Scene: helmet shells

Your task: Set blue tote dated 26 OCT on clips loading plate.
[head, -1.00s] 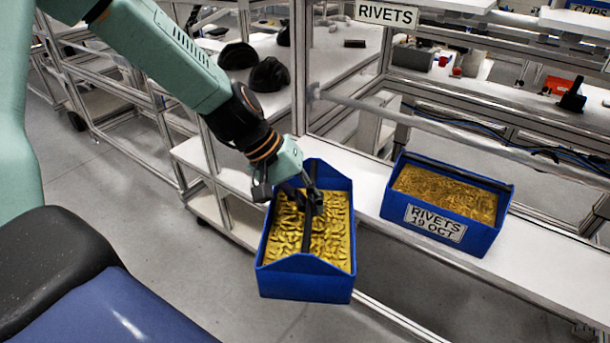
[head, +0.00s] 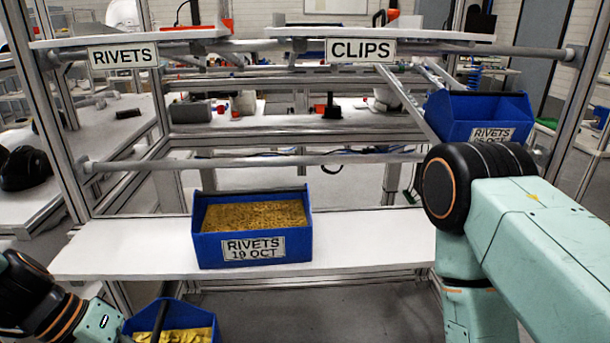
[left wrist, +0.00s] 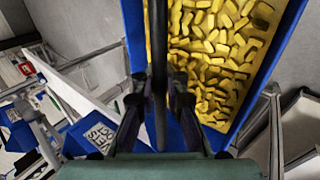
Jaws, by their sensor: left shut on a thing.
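My left gripper (left wrist: 158,110) is shut on the dark handle bar of a blue tote (left wrist: 133,35) full of yellow-gold pieces. In the head view this tote (head: 205,312) is at the bottom left, partly cut off, and its label is not visible. A white sign reading CLIPS (head: 361,50) hangs from the upper rail, right of centre. Below it, the right part of a white shelf (head: 375,240) is bare; I cannot tell whether this is the clips loading plate. My right arm enters from the right; its gripper is out of view.
Another blue tote (head: 250,249), labelled RIVETS 19 OCT, stands on the white shelf's middle. A RIVETS sign (head: 124,55) hangs upper left. A blue tote (head: 478,112) labelled RIVETS, date partly hidden, sits upper right behind my right arm. Metal rails and posts frame the shelf.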

